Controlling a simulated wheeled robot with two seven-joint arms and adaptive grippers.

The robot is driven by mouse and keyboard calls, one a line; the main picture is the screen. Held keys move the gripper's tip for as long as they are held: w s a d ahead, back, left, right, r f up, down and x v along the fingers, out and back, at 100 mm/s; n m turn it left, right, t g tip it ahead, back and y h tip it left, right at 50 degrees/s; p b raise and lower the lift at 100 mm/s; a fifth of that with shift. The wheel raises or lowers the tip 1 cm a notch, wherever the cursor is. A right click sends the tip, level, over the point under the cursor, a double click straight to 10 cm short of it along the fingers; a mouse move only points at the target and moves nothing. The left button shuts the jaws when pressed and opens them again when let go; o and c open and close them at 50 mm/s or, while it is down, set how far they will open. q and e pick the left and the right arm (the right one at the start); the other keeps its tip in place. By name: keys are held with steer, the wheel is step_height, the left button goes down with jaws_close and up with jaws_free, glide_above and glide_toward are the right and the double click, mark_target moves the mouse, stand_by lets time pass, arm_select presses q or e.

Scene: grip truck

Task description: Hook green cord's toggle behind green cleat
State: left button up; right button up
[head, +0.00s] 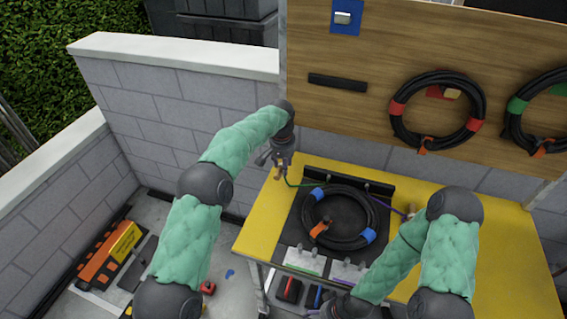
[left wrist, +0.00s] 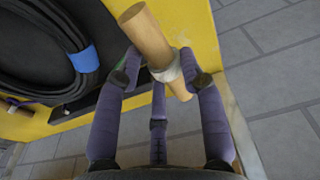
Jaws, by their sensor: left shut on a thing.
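My left gripper (head: 279,164) is over the far left corner of the yellow table. Its fingers are shut on the wooden toggle (left wrist: 150,38), a pale peg with a light band around its middle. The green cord (head: 303,184) runs from this toggle to the right, to the black tray's back edge. The green-marked cleat (head: 304,260) is on the tray's near left edge, apart from the toggle. My right arm folds down to the bottom edge, where its wrist shows and its fingers are not clear.
A coiled black cable (head: 370,239) with blue bands lies on the tray between the green cord and cleat. A purple cord (head: 397,210) is at the tray's right. The yellow table (head: 505,240) has bare room at right. A wooden board (head: 330,120) stands behind.

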arm_select(q)
steer(key=shift+s+d+n+b, duration=0.15)
steer(key=shift+s+n+b, duration=0.3)
steer(key=shift+s+n, duration=0.05)
steer(key=s+d+n+y+b, duration=0.1)
steer(key=s+d+n+b, duration=0.1)
steer(key=s+n, duration=0.6)
steer(key=s+d+n+g+b, duration=0.1)
steer(key=s+d+n+b, duration=0.2)
steer(key=s+n, duration=0.6)
steer(key=shift+s+y+b, duration=0.4)
steer(key=shift+s+b, duration=0.2)
steer(key=shift+b, duration=0.05)
steer(key=shift+d, duration=0.1)
steer(key=shift+s, duration=0.1)
steer(key=s+d+b, duration=0.1)
steer(key=s+d, duration=0.1)
steer(key=s, duration=0.7)
steer(key=shift+s+d+b, duration=0.3)
steer(key=shift+s+b, duration=0.1)
